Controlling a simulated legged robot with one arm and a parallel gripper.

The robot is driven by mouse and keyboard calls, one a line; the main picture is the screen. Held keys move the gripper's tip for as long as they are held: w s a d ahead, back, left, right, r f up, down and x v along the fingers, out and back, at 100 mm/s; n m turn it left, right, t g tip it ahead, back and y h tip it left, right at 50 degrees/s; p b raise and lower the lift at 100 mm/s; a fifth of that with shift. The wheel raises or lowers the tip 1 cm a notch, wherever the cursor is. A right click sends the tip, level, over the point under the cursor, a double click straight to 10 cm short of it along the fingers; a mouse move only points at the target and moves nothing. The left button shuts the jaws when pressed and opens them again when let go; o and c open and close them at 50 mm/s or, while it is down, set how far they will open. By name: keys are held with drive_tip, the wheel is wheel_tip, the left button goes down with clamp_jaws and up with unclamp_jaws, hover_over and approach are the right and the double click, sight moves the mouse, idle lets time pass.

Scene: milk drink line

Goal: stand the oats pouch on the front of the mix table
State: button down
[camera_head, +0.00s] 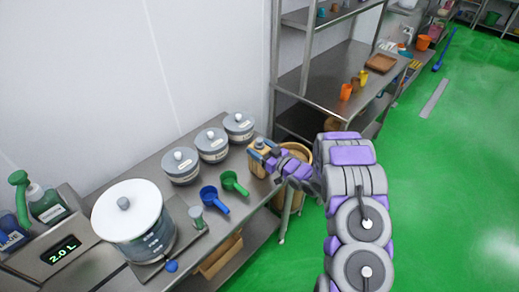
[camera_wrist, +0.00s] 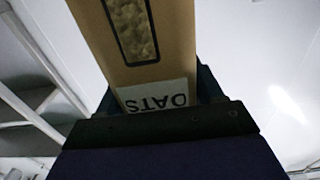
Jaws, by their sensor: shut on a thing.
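The oats pouch is a tan, upright pack with a dark-framed window and a white OATS label, close up in the wrist view (camera_wrist: 172,68). In the head view the pouch (camera_head: 256,165) is at the right end of the steel mix table (camera_head: 258,200). My gripper (camera_head: 264,152) is shut on it, with the jaws around the pouch in the wrist view (camera_wrist: 165,100). My arm comes in from the right. I cannot tell whether the pouch's base touches the table top.
Several grey lidded canisters (camera_head: 212,145) stand along the back of the table. A blue scoop (camera_head: 214,199) and a green scoop (camera_head: 234,183) lie left of the pouch. A large white-lidded container (camera_head: 130,215) is further left. A tan bin (camera_head: 297,153) stands beyond the table end.

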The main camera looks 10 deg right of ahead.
drive_tip(key=shift+c, duration=0.8)
unclamp_jaws()
drive_tip(key=shift+d, duration=0.15)
